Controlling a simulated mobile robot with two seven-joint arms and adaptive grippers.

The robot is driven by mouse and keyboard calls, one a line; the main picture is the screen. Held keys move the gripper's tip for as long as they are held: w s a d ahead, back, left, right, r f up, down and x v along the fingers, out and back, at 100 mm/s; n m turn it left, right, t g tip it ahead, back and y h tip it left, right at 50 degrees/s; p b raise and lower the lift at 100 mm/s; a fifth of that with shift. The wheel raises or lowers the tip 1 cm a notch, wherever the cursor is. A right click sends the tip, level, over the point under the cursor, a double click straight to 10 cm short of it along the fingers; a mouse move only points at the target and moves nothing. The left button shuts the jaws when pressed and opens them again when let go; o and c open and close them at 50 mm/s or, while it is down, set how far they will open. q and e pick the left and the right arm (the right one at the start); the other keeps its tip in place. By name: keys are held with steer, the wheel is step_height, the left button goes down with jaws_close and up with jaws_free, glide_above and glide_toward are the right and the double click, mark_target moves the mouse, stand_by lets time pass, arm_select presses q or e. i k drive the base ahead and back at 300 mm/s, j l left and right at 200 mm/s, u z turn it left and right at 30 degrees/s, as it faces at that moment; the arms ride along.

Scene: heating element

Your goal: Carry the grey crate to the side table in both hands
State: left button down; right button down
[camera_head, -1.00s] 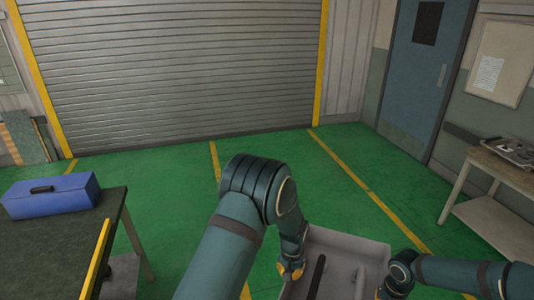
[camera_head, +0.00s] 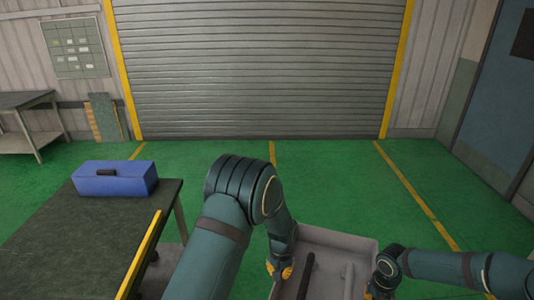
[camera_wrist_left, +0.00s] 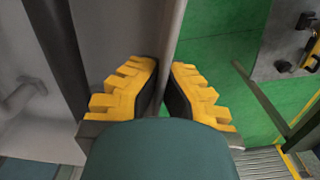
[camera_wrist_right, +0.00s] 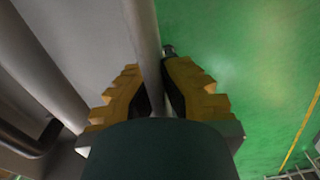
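The grey crate (camera_head: 338,240) is held up in front of me, low in the head view, with a dark bar (camera_head: 306,275) and a grey rod (camera_head: 348,280) inside it. My left gripper (camera_head: 280,270) is shut on the crate's left wall; the left wrist view shows its yellow fingers (camera_wrist_left: 165,92) on both sides of the rim. My right gripper (camera_head: 374,290) is shut on the right wall, with the rim between its fingers (camera_wrist_right: 158,88) in the right wrist view. The crate's near end is cut off by the head view's lower edge.
A dark-topped workbench (camera_head: 75,232) with a blue toolbox (camera_head: 115,180) and a yellow edge stands at left. Another table (camera_head: 28,102) stands at the far left wall. A roller shutter (camera_head: 260,70) closes the back. Green floor (camera_head: 330,185) ahead is clear.

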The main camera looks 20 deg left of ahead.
mark_target(69, 268)
steer(key=i+j+u, duration=0.1)
steer(key=i+u, duration=0.6)
steer(key=i, duration=0.35)
steer(key=i+z, duration=0.15)
steer(key=i, duration=0.2)
steer(key=i+z, duration=0.1)
steer(key=z, duration=0.35)
steer(key=i+j+z, duration=0.1)
steer(key=z, duration=0.35)
steer(key=j+z, duration=0.1)
steer(key=z, duration=0.75)
steer(key=j+z, duration=0.15)
steer(key=z, duration=0.3)
steer(key=j+z, duration=0.1)
steer(key=z, duration=0.3)
steer(key=j+z, duration=0.1)
steer(key=z, duration=0.3)
steer(key=j+z, duration=0.1)
steer(key=z, duration=0.3)
steer(key=i+j, duration=0.05)
